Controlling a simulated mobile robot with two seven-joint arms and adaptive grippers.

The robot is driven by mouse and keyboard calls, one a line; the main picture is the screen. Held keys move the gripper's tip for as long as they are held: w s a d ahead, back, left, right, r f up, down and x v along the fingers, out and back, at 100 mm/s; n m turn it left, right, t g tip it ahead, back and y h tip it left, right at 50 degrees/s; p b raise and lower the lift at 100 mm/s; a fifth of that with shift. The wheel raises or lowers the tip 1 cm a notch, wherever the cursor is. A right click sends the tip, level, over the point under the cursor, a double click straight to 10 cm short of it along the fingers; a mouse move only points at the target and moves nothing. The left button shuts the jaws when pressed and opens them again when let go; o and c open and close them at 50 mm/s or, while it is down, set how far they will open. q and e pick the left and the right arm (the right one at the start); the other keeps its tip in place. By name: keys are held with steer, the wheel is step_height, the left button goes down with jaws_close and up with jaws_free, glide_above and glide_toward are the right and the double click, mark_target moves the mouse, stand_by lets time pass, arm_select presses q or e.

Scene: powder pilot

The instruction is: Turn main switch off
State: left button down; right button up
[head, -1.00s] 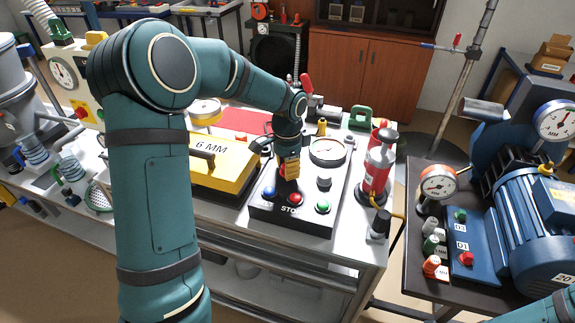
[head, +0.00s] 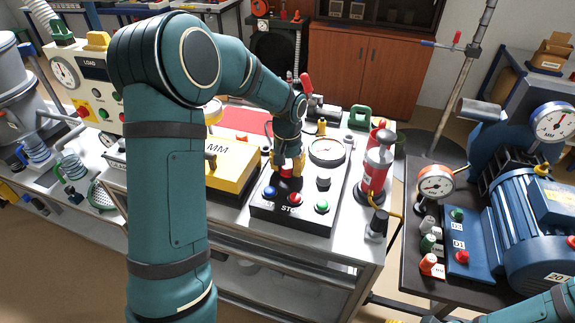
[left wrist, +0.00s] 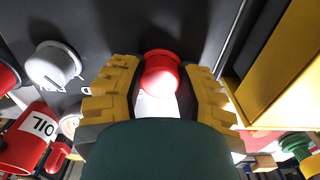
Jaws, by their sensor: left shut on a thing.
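The black control box (head: 330,228) lies on the bench, with a blue, a red and a green button along its front edge. My left gripper (head: 288,165) reaches down onto its left part, behind the buttons. In the left wrist view a red knob (left wrist: 160,72) with a pale part below it sits between the yellow fingers (left wrist: 162,95), which are shut on it. I take it for the main switch; any marking on it is hidden.
A yellow case (head: 232,172) stands just left of the control box. A round gauge (head: 326,151) and a grey knob (head: 323,184) are on the box. A red and grey canister (head: 376,170) stands to its right. A blue motor (head: 528,225) fills the right table.

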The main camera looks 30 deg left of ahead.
mark_target(288, 166)
arm_select(q)
steer(key=shift+n, duration=0.6)
steer(key=c, duration=0.6)
jaws_free()
steer(key=shift+o, duration=0.2)
step_height(288, 166, up, 12)
